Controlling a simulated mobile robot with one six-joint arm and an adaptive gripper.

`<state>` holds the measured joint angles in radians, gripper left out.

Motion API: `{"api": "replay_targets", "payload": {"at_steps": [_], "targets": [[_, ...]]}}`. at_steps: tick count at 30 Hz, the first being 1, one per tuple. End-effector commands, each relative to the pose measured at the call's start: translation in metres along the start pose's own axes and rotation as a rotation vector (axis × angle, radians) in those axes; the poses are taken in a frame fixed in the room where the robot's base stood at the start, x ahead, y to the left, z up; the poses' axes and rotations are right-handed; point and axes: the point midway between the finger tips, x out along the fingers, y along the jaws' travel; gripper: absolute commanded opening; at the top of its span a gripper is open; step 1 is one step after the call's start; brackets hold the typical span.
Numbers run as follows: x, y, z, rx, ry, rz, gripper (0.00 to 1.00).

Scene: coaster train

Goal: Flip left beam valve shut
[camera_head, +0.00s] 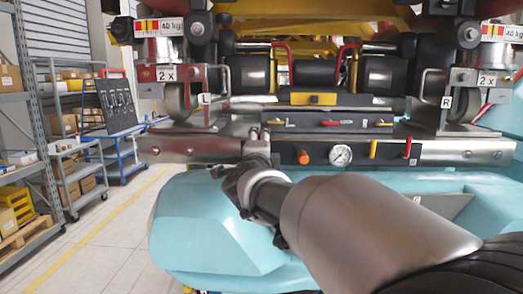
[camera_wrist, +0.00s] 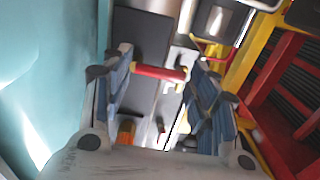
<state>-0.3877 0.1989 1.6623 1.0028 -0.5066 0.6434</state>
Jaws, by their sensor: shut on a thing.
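A red valve handle (camera_wrist: 160,72) lies between my gripper's two blue-grey fingers (camera_wrist: 163,80) in the wrist view. It spans the gap, one end against each finger. In the head view my gripper (camera_head: 257,145) is at the left part of the steel beam panel (camera_head: 283,150), left of the orange knob. The gripper hides whatever it holds there, so the left beam valve does not show clearly in that view.
The panel carries an orange knob (camera_head: 304,157), a gauge (camera_head: 340,154), a yellow lever (camera_head: 373,148) and a red lever (camera_head: 407,147). Turquoise bodywork (camera_head: 215,225) lies below. Shelving (camera_head: 40,130) stands left, beyond open floor (camera_head: 105,235).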

Motion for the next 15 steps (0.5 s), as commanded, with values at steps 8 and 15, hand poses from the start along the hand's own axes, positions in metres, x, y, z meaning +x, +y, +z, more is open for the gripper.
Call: {"api": "replay_targets", "payload": {"at_steps": [8,15], "targets": [[-0.0001,-0.0020,-0.0003,0.006,0.001,-0.003,0.30],[-0.0001,-0.0011,-0.0002,0.004,0.001,-0.001,0.67]]}}
